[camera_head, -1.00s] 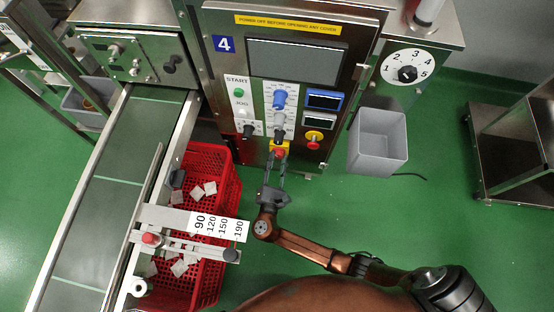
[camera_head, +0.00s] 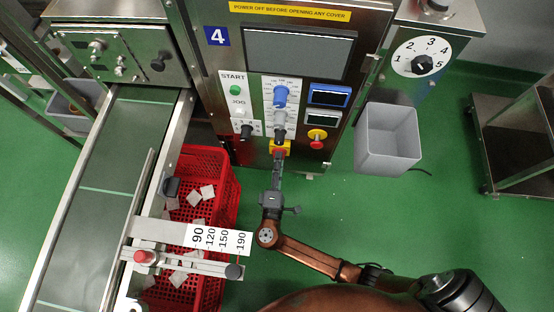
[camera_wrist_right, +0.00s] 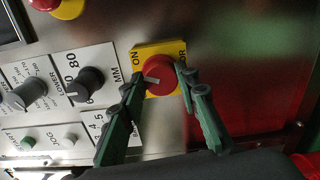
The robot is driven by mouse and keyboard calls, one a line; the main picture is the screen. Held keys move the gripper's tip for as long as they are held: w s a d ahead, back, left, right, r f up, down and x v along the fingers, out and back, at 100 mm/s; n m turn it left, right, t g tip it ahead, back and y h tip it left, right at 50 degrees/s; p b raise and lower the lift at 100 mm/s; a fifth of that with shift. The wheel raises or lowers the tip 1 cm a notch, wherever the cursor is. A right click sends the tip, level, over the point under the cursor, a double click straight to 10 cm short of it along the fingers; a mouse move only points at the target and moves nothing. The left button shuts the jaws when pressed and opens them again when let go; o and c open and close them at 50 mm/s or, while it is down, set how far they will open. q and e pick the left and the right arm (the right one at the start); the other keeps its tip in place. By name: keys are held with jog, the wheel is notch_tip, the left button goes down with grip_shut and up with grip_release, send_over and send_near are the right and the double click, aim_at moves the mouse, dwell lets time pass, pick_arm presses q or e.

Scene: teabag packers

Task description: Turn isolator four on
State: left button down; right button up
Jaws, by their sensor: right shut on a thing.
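The isolator is a red rotary knob (camera_wrist_right: 160,75) on a yellow plate (camera_wrist_right: 150,48), low on the front of the machine marked 4. It also shows at the bottom of the panel in the head view (camera_head: 279,152). In the right wrist view the plate reads "ON" at its left; the lettering at its right is partly hidden. A pale mark on the knob points left. My right gripper (camera_wrist_right: 158,82) has its fingers on either side of the knob and is shut on it. My left gripper is not in view.
A red-and-yellow button (camera_head: 317,138) sits up and right of the isolator. A grey bin (camera_head: 388,138) hangs at the right. A red crate (camera_head: 215,187) with several teabags stands left of my arm, beside the conveyor (camera_head: 98,190).

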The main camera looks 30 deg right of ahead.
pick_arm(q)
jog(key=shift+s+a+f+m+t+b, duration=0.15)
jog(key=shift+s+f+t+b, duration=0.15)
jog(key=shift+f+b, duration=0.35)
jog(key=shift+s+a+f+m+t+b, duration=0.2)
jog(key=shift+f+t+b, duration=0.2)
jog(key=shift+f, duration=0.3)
pick_arm(e)
jog(key=shift+f+m, duration=0.2)
jog(key=shift+m, duration=2)
jog(key=o, duration=1.2)
jog(key=shift+r, duration=0.1)
jog(key=shift+c, duration=0.2)
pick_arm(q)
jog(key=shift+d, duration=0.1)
pick_arm(e)
jog(key=v, duration=1.2)
